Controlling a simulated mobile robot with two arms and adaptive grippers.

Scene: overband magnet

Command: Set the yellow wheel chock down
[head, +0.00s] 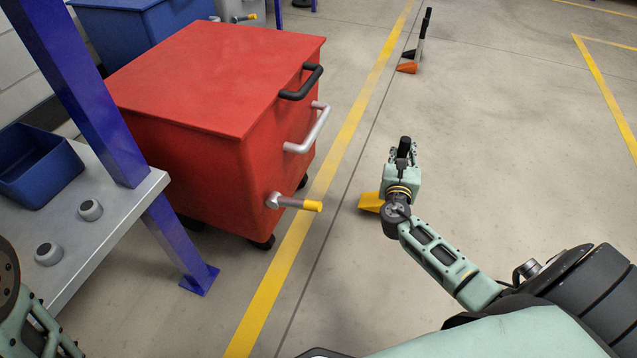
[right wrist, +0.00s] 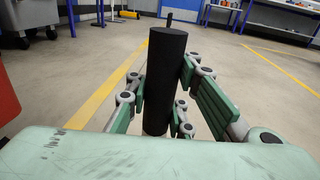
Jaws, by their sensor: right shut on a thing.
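My right gripper (head: 404,155) is shut on the black handle (right wrist: 165,85) of the yellow wheel chock. The handle stands upright between the green finger pads in the right wrist view, and its top shows above the fingers in the head view. The yellow wedge of the chock (head: 370,202) shows low to the left of my right wrist, partly hidden behind it. I cannot tell whether the wedge touches the floor. My left gripper is not in view; only part of my left arm shows at the lower left.
A red wheeled bin (head: 205,85) with handles stands left of the yellow floor line (head: 296,248). A yellow-tipped bar (head: 298,203) sticks out from it. An orange chock (head: 408,68) stands farther back. A grey bench (head: 105,215) is at left. Floor on the right is clear.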

